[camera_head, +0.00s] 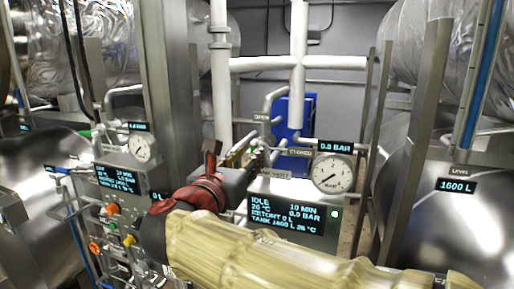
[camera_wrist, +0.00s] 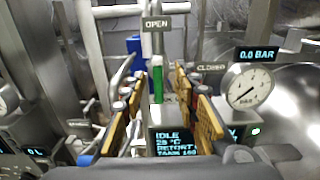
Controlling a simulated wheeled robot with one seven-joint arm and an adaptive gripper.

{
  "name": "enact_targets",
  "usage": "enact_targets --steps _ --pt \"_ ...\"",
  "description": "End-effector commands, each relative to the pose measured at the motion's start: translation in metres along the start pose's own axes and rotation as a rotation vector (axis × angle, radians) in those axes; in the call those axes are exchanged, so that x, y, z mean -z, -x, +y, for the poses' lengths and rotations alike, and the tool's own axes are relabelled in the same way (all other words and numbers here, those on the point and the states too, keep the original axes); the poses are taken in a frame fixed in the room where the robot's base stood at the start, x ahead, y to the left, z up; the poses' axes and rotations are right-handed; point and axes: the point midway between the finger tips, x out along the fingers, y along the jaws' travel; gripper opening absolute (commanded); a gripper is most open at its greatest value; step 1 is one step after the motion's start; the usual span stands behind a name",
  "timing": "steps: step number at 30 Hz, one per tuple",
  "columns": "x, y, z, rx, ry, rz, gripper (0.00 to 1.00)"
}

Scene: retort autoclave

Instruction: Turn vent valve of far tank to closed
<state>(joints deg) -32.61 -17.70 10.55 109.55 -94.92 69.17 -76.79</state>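The vent valve handle shows in the wrist view as a green upright lever (camera_wrist: 158,85), below the OPEN plate (camera_wrist: 156,23) and left of the CLOSED plate (camera_wrist: 212,68). It points up toward OPEN. My gripper (camera_wrist: 164,92) is open, with one yellow finger on each side of the lever and visible gaps to both. I cannot tell how far the lever reaches between the fingers. In the head view my gripper (camera_head: 254,150) is at the valve, largely hiding it, below the OPEN plate (camera_head: 261,117) and beside the CLOSED plate (camera_head: 299,152).
A round gauge (camera_head: 333,174) under a 0.0 BAR display (camera_head: 335,147) stands close right of my gripper. An IDLE status screen (camera_head: 286,214) is below. White pipes (camera_head: 299,65) and a steel post (camera_head: 417,130) are nearby. A second panel (camera_head: 118,179) is at left.

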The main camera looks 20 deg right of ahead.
Motion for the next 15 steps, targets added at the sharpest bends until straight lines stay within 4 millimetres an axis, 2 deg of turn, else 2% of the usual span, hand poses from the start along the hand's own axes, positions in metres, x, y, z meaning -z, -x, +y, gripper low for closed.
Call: enact_targets --steps 3,9,15 --pt "0.0 -0.02 -0.001 0.005 0.003 0.001 0.3" --pt "-0.001 -0.047 -0.001 0.003 0.0 0.001 0.3" --pt "0.001 -0.059 0.0 0.001 -0.001 0.002 0.3"
